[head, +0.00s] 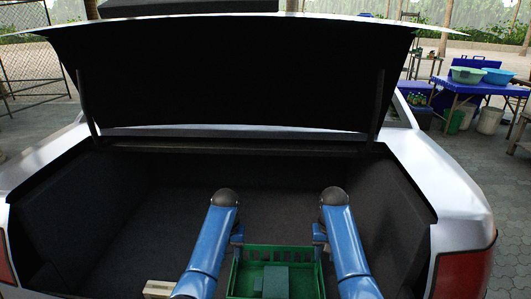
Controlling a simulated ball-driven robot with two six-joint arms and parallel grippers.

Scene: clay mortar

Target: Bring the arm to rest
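My two blue arms reach forward into the open boot of a silver car. My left gripper (237,250) is at the left rim of a green crate (275,254). My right gripper (318,250) is at the crate's right rim. Both are small and partly hidden by the arms, so I cannot tell whether the fingers are closed on the rims. The crate sits between the arms, cut off by the lower picture edge, with a darker green box-like thing (276,278) inside it.
A pale wooden piece (158,288) lies at the lower left. The raised lid (230,75) hangs above. A blue table (485,85) with basins stands outside, far right.

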